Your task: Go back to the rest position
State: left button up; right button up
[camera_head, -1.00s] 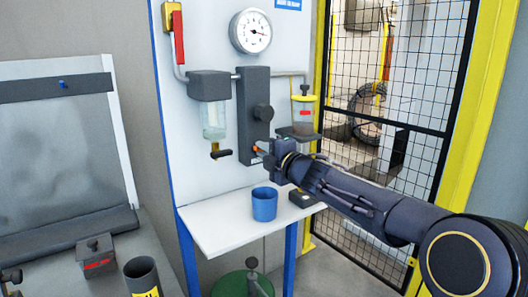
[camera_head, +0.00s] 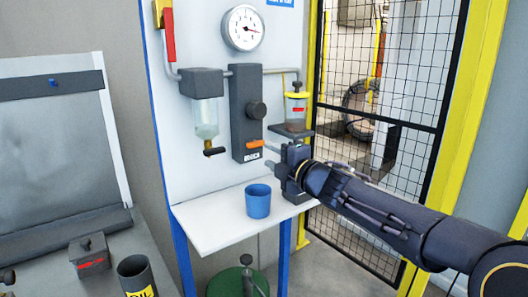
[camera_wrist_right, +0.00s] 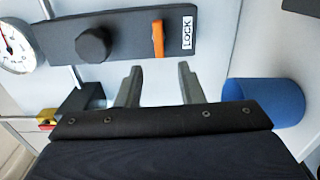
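My right gripper (camera_head: 274,156) is in front of the panel, a little below and to the right of the orange lever (camera_head: 254,144). In the right wrist view its two fingers (camera_wrist_right: 160,85) are spread apart with nothing between them. The orange lever (camera_wrist_right: 158,38) and the LOCK label (camera_wrist_right: 187,32) sit on the dark block just beyond the fingertips, apart from them. My left gripper is not in view.
A blue cup (camera_head: 258,201) stands on the white shelf (camera_head: 205,225) below my right gripper. A gauge (camera_head: 243,28), a clear bowl (camera_head: 206,118) and a yellow-topped jar (camera_head: 296,108) are on the panel. A mesh fence (camera_head: 385,75) stands to the right.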

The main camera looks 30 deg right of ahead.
jog(key=shift+s, duration=0.4)
jog(key=s+a+f+m+g+h+p, duration=0.1)
jog(key=s+f+m+g+h+p, duration=0.35)
jog(key=s+m, duration=0.85)
jog(key=s+a+f+m+g+y+p, duration=0.2)
jog(key=s+a+f+m+g+y, duration=0.1)
jog(key=s+a, duration=0.4)
jog(key=s+a+f+m+g+y+p, duration=0.2)
jog(key=s+a+f+m+g+y, duration=0.2)
jog(key=s+a+f, duration=0.4)
jog(key=shift+s+a+f+m+g, duration=0.15)
jog(key=shift+s+m+g, duration=0.3)
jog(key=shift+s, duration=0.2)
